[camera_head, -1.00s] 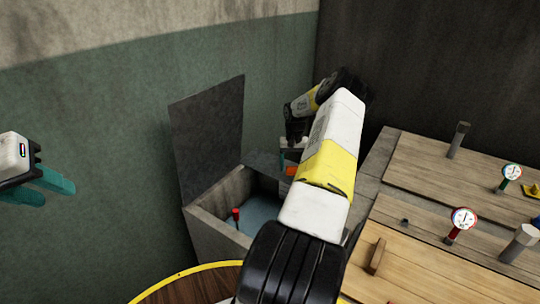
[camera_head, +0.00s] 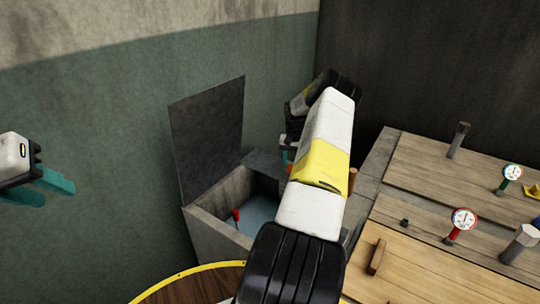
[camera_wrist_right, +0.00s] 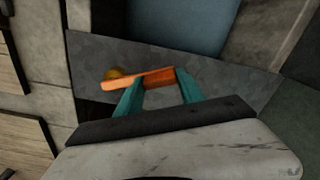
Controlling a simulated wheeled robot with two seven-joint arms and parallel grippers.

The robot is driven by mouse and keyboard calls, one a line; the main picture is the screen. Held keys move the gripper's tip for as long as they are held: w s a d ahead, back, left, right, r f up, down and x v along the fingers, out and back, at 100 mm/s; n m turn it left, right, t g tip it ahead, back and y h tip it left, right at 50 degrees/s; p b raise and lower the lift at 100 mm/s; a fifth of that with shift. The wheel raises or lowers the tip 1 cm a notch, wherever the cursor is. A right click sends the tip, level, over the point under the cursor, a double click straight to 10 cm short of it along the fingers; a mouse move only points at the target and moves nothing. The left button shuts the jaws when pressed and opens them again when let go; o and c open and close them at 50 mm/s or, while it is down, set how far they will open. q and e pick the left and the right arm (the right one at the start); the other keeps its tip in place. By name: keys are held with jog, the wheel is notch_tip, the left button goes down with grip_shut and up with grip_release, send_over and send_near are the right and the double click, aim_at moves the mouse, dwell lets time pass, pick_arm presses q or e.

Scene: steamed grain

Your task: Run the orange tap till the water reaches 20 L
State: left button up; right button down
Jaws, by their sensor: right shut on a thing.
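The orange tap handle (camera_wrist_right: 145,80) lies between the teal fingers of my right gripper (camera_wrist_right: 160,90) in the right wrist view, and the gripper is shut on it. In the head view my right arm covers most of that gripper and the tap. Blue-grey water (camera_head: 262,208) shows inside the open grey tank (camera_head: 215,232), with a red-topped rod (camera_head: 237,214) standing in it. The water also shows in the wrist view (camera_wrist_right: 185,22). I cannot read a litre level. My left gripper (camera_head: 45,188) is open and empty at the far left.
The tank's dark lid (camera_head: 207,135) stands raised against the green wall. Wooden covers (camera_head: 455,185) to the right carry a red-based gauge (camera_head: 464,220), a green-based gauge (camera_head: 512,173) and posts. A round yellow-rimmed wooden lid (camera_head: 195,287) is at the bottom.

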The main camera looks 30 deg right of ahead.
jog(key=w+d+m, duration=0.2)
jog(key=m, duration=0.1)
jog(key=shift+w+d+m, duration=0.3)
jog(key=shift+d+m, duration=0.25)
jog(key=shift+m, duration=0.45)
jog(key=c, duration=0.7)
grip_release()
jog(key=shift+r, duration=3.95)
